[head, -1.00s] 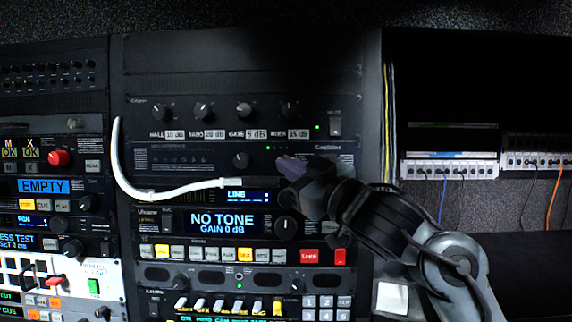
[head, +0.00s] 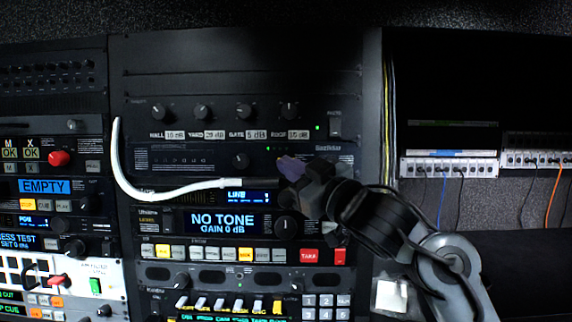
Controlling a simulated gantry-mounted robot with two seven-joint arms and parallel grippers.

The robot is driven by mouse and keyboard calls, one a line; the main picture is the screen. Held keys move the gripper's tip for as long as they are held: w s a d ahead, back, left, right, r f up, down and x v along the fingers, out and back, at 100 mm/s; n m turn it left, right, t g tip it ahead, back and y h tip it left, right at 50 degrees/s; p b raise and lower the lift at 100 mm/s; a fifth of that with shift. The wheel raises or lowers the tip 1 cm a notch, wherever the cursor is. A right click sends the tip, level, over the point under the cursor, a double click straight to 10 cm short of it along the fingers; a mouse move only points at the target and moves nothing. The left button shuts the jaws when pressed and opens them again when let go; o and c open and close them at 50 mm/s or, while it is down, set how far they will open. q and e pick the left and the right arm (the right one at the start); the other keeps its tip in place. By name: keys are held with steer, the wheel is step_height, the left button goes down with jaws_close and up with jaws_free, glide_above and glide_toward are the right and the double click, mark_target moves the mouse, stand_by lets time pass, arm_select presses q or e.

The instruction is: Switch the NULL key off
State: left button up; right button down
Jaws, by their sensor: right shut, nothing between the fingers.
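I cannot read a NULL label on any key. My left gripper is not in view.
A white cable (head: 150,195) curves across the rack's left side and ends near my fingertips. A knob (head: 285,225) sticks out below my gripper. A second rack with a red knob (head: 59,158) stands left. A patch strip (head: 448,168) with cables is at right.

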steer(key=shift+w+p, duration=0.3)
stand_by(0.6)
steer(key=shift+s+b, duration=0.45)
steer(key=shift+s, duration=0.3)
steer(key=shift+s, duration=0.1)
steer(key=s+b, duration=0.2)
steer(key=s, duration=0.2)
steer(key=shift+s+a, duration=0.1)
steer(key=shift+s, duration=0.3)
stand_by(0.5)
